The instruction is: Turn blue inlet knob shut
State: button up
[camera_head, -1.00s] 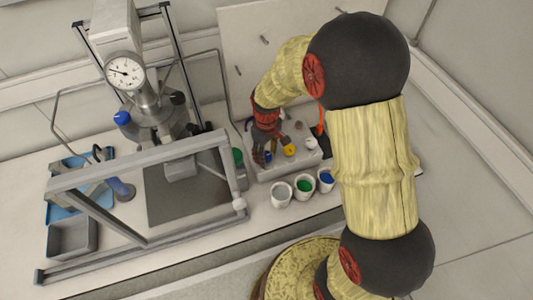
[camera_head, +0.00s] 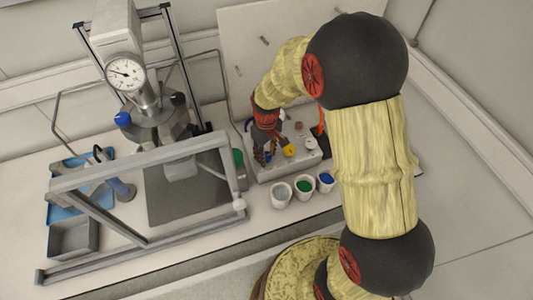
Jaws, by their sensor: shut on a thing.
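My gripper (camera_head: 266,157) points down at the left end of the grey control box (camera_head: 284,168). Its dark fingers are shut around the small blue knob (camera_head: 268,157) on the box's top, and they hide most of it. A yellow knob (camera_head: 289,150) sits just right of the fingers, and a white knob (camera_head: 311,143) is farther right. How far the blue knob is turned cannot be made out.
White cups with grey (camera_head: 281,194), green (camera_head: 304,190) and blue (camera_head: 326,181) contents stand before the box. The reactor with its gauge (camera_head: 125,74) and another blue knob (camera_head: 122,119) stands left, behind a grey frame (camera_head: 140,170). An orange-handled item is right of the box.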

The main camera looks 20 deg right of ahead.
jog(key=m+p, duration=0.1)
jog(key=m, duration=0.3)
jog(key=shift+r, duration=0.1)
jog(key=m+p, duration=0.1)
jog(key=m, duration=0.3)
jog(key=shift+a+m+p, duration=0.1)
jog(key=shift+m+p, duration=0.2)
jog(key=shift+p, duration=0.1)
jog(key=m+p, duration=0.1)
jog(key=m, duration=0.3)
jog(key=shift+w+a+m+p, duration=0.1)
jog(key=shift+m+p, duration=0.25)
jog(key=shift+m, duration=1.75)
jog(key=o, duration=1)
jog(key=shift+o, duration=0.8)
notch_tip(320, 180, up, 12)
